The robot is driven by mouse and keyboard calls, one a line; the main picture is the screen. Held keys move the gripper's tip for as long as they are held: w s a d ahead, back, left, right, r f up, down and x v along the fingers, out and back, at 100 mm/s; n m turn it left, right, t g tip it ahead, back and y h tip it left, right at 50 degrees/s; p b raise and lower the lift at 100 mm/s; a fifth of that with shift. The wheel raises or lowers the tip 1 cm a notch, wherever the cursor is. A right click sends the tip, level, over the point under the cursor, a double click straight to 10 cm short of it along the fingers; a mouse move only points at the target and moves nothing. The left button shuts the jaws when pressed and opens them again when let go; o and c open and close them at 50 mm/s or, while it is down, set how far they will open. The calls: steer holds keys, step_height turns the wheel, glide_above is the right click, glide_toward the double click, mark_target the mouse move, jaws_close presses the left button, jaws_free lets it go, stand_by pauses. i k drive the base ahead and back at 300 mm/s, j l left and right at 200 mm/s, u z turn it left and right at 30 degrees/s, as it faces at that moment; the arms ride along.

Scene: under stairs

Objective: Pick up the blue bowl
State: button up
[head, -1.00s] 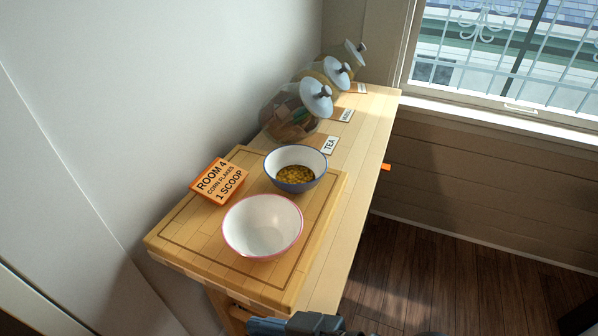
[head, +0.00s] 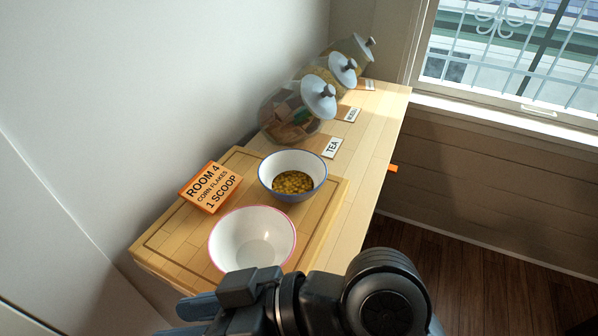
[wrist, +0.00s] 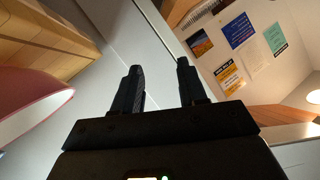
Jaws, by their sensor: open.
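The blue bowl (head: 293,176), white inside with a blue rim and outside, stands upright on the cutting board and holds yellow flakes. A white bowl with a pink rim (head: 252,239) stands in front of it, partly covered by my arm; its pink outside shows at the left of the wrist view (wrist: 38,92). My gripper (wrist: 160,80) has its two black fingers apart with nothing between them. In the head view it is low in the picture, nearer than the pink bowl and apart from the blue bowl, with the fingers mostly hidden.
An orange sign (head: 210,187) lies left of the blue bowl on the wooden board (head: 165,240). Glass jars with lids (head: 297,110) stand behind, with a TEA label (head: 332,148). A wall borders the left; open floor (head: 450,260) is at right.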

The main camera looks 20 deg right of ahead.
mark_target(289, 176)
steer(key=i+l, duration=0.8)
steer(key=l, duration=0.2)
steer(key=i+l, duration=0.35)
steer(key=l, duration=0.15)
